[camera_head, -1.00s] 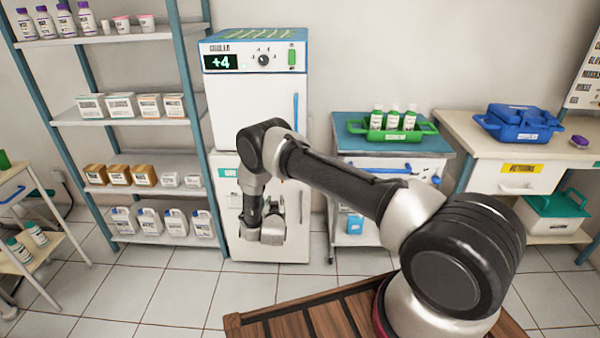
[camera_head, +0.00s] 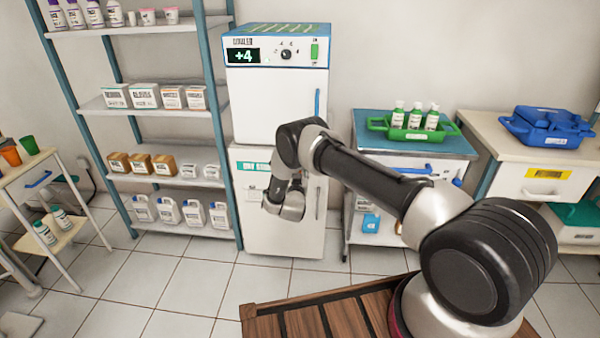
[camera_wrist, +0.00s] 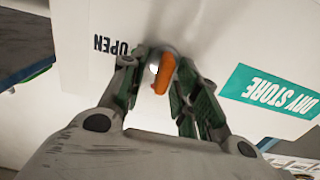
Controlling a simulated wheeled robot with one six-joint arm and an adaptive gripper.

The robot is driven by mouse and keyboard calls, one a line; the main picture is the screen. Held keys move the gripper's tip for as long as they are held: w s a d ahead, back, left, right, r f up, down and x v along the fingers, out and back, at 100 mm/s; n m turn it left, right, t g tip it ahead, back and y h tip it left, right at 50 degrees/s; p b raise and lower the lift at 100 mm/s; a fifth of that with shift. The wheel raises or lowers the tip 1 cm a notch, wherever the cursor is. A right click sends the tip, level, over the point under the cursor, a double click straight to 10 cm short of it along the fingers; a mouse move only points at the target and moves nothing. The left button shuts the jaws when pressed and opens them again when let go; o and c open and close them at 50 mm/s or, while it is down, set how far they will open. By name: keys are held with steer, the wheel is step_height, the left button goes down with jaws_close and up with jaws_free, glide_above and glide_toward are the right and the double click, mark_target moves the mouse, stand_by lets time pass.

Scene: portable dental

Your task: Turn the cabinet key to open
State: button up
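The white cabinet (camera_head: 308,225) is the lower unit under the cooler, with a teal DRY STORE label (camera_head: 253,166) on its door. In the wrist view an orange key (camera_wrist: 163,73) sticks out from the white door, tilted slightly. An OPEN mark (camera_wrist: 110,46) shows upside down beside it, and the DRY STORE label (camera_wrist: 270,93) is on the other side. My gripper (camera_wrist: 164,70) has one finger on each side of the key, close to the door. A gap shows beside the left finger; contact on the right is unclear. In the head view my wrist hides the key.
The cooler (camera_head: 265,100) stands on top of the cabinet. A shelf rack (camera_head: 205,177) with boxes and bottles is close on the left. A cart (camera_head: 440,150) with a green tray (camera_head: 378,124) stands on the right.

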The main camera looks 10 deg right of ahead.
jaws_close()
steer(key=shift+m, duration=0.3)
steer(key=m, duration=0.8)
steer(key=d+m, duration=0.1)
steer(key=m, duration=0.2)
steer(key=shift+s+d+f+m, duration=0.1)
steer(key=shift+s+f+m, duration=0.15)
steer(key=shift+f+m, duration=0.15)
steer(key=m, duration=0.5)
steer(key=shift+f, duration=0.3)
steer(key=shift+m, duration=0.4)
